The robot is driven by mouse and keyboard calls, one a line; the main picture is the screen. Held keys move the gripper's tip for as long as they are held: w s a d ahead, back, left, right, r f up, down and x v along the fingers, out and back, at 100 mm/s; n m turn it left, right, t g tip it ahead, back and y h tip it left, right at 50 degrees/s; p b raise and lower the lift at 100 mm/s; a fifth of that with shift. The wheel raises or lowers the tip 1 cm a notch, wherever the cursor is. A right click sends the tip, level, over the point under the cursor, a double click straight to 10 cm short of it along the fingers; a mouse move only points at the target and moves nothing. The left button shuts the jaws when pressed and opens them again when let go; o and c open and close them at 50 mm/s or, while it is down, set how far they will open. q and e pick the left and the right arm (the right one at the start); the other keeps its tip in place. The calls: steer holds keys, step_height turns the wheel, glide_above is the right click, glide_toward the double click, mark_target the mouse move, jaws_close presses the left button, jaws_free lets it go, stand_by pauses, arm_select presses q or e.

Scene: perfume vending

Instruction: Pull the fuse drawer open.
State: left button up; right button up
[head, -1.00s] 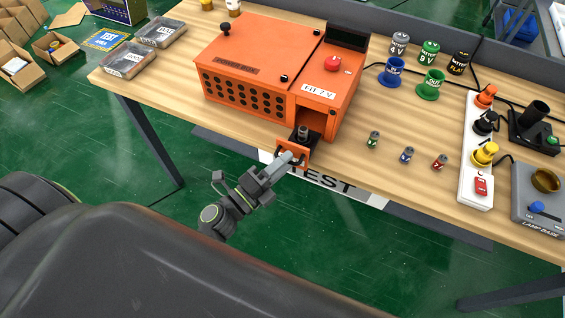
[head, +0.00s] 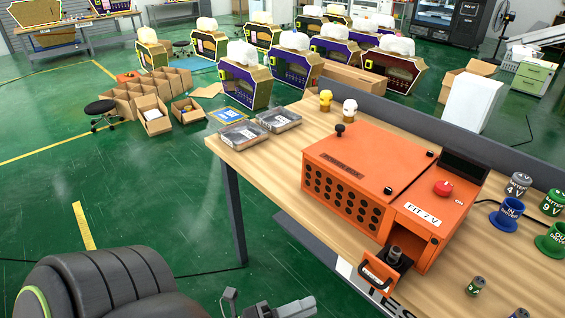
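The orange tester box (head: 360,170) stands on the wooden table. Its small fuse drawer (head: 380,276) is pulled out at the lower front right and has a dark curved handle. A dark cylindrical piece (head: 395,254) stands upright in the drawer. My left gripper (head: 308,306) is at the bottom edge, left of the drawer handle and apart from it in the picture. It is partly cut off, so its fingers' opening cannot be judged. My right gripper is out of view.
Small fuses (head: 477,287) stand right of the drawer. Green (head: 552,240) and blue (head: 507,213) holders are at the right. Clear trays (head: 242,135) lie at the table's left end.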

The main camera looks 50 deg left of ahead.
arm_select(q)
steer(key=shift+b+v, duration=0.6)
steer(key=shift+v, duration=1.4)
steer(key=a+f+n+g+y, duration=0.25)
steer(key=f+n, duration=0.25)
steer(key=f, duration=0.5)
steer(key=a+f+n+g+y, duration=0.2)
steer(key=a+f+n+y, duration=0.25)
steer(key=f, duration=0.65)
steer(key=a+f+n+g+y, duration=0.25)
steer(key=f+n, duration=0.25)
steer(key=f, duration=0.5)
steer(key=s+d+f+n+g, duration=0.2)
steer(key=s+f+n+g, duration=0.7)
steer(key=s+f, duration=0.9)
steer(key=shift+s+f+n+g, duration=0.25)
steer(key=shift+f+n+g, duration=0.2)
steer(key=shift+f, duration=0.55)
